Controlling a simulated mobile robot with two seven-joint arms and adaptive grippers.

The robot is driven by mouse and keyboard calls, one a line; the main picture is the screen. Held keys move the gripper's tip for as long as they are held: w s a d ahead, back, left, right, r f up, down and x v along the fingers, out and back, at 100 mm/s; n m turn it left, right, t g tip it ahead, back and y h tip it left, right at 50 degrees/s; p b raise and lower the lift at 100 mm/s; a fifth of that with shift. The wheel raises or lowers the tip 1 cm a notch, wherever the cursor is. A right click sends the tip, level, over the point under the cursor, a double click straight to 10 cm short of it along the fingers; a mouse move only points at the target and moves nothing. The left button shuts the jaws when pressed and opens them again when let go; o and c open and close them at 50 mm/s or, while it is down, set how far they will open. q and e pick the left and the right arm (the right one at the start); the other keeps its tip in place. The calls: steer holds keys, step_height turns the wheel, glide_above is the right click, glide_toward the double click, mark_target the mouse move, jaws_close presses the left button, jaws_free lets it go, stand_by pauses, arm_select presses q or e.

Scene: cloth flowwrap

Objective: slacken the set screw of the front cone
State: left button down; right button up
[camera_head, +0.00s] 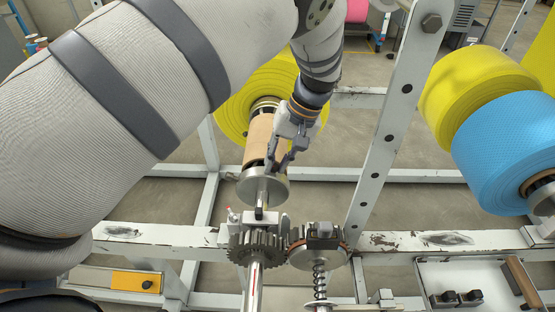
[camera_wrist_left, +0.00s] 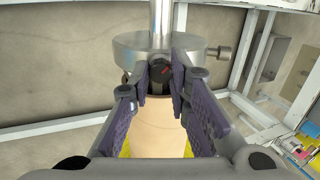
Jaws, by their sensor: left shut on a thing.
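The front cone (camera_head: 264,188) is a grey metal disc on a shaft at the near end of the brown core of a yellow roll (camera_head: 236,112). The cone also shows at the top of the left wrist view (camera_wrist_left: 135,45). My left gripper (camera_head: 277,163) reaches down to the cone from above. In the left wrist view its two purple-padded fingers (camera_wrist_left: 160,66) are shut on the knob from both sides. My right gripper is not in view.
Dark gears (camera_head: 257,247) and a spring shaft (camera_head: 319,280) stand just in front of the cone. A white frame post (camera_head: 385,125) rises to the right. Yellow (camera_head: 462,88) and blue (camera_head: 505,145) rolls hang at the right. A tray (camera_head: 455,275) sits at lower right.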

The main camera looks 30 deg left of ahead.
arm_select(q)
steer(key=n, duration=0.3)
steer(key=shift+a+r+n, duration=0.1)
steer(key=shift+n, duration=2.1)
steer(key=c, duration=1.5)
jaws_free()
steer(key=v, duration=0.7)
steer(key=shift+s+r, duration=0.1)
steer(key=shift+r, duration=0.15)
